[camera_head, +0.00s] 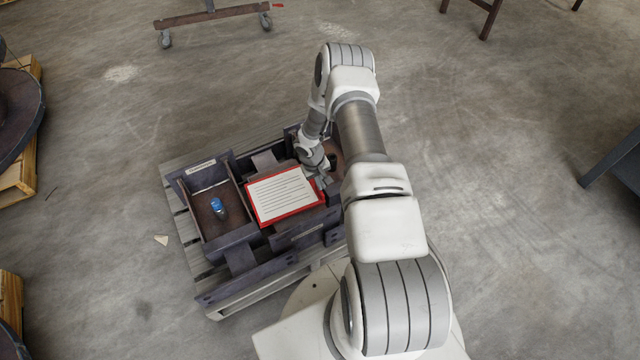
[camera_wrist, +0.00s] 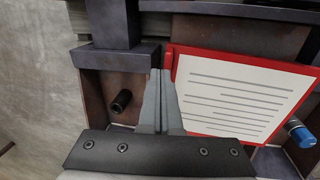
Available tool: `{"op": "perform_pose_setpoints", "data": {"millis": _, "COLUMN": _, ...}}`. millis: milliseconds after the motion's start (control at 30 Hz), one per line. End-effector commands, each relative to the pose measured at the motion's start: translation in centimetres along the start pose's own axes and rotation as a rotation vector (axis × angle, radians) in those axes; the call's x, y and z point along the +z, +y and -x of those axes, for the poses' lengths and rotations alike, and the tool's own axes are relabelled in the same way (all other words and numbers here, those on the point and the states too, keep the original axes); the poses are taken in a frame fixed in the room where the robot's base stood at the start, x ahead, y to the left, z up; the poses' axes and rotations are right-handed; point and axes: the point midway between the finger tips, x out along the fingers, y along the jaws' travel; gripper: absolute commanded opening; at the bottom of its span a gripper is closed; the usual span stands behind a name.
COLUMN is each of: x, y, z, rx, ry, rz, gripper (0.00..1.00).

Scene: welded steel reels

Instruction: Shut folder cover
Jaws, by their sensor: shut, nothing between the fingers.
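The folder (camera_head: 285,196) has a red border around a white lined page that faces up. It lies on the dark steel frame, over its middle part. The wrist view also shows the folder (camera_wrist: 240,95), with a narrow red edge at its left side. I cannot make out a separate raised cover. My gripper (camera_wrist: 160,73) is shut and empty, its fingertips close beside that red edge; whether they touch it I cannot tell. In the head view my gripper (camera_head: 322,180) is at the folder's right side, partly hidden by my wrist.
The dark steel frame (camera_head: 240,257) sits on a pallet (camera_head: 185,222). A blue-topped cylinder (camera_head: 217,206) stands in its left compartment. A black cylinder (camera_wrist: 121,101) is in the compartment beside my fingers. A dark table (camera_head: 612,160) stands far right. Open concrete floor lies around.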

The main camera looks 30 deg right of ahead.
Motion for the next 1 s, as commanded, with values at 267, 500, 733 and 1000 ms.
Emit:
{"op": "perform_pose_setpoints", "data": {"millis": 267, "x": -0.9, "y": 0.4, "z": 4.5, "rx": 0.002, "ry": 0.004, "rz": 0.001, "gripper": 0.00}}
{"op": "perform_pose_setpoints", "data": {"millis": 500, "x": -0.8, "y": 1.2, "z": 9.9, "rx": 0.001, "ry": 0.003, "rz": 0.001, "gripper": 0.00}}
{"op": "perform_pose_setpoints", "data": {"millis": 733, "x": -0.8, "y": 1.8, "z": 13.1, "rx": 0.000, "ry": 0.002, "rz": 0.002, "gripper": 0.00}}
{"op": "perform_pose_setpoints", "data": {"millis": 1000, "x": -0.8, "y": 1.9, "z": 13.8, "rx": 0.000, "ry": 0.001, "rz": 0.002, "gripper": 0.00}}
